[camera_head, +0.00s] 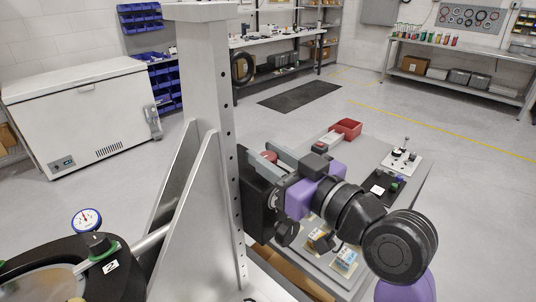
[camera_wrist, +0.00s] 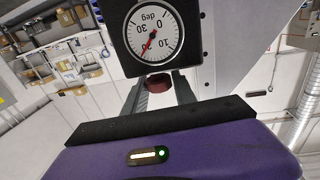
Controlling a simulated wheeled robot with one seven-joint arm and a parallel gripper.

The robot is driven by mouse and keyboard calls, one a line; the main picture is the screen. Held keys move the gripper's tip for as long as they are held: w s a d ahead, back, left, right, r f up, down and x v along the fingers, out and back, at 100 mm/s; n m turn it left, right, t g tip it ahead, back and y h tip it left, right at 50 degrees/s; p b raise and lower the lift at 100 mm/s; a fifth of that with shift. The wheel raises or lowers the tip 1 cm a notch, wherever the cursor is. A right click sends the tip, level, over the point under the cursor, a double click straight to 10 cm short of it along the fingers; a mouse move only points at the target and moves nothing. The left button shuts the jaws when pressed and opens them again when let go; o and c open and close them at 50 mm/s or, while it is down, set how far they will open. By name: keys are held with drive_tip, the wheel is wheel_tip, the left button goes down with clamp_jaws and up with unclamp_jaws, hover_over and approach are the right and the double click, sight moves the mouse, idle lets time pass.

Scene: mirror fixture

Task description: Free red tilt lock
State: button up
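A round red knob (camera_head: 270,157), the likely tilt lock, sits on a black block (camera_head: 258,197) on the side of a tall grey post (camera_head: 208,110). In the wrist view the red knob (camera_wrist: 158,86) shows just below a white degree dial (camera_wrist: 153,33) with a red needle. My gripper (camera_head: 273,165) is at the knob, with its two grey fingers on either side of it. In the wrist view the fingers (camera_wrist: 160,93) reach up along both sides of the knob. I cannot tell whether they press on it. The knob's lower part is partly hidden.
A black ring frame (camera_head: 130,280) with a green-collared knob (camera_head: 100,245) and a small blue-rimmed gauge (camera_head: 86,220) stands left of the post. A grey table (camera_head: 415,185) behind my arm carries a red bin (camera_head: 346,128) and small parts. Open floor lies beyond.

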clamp_jaws()
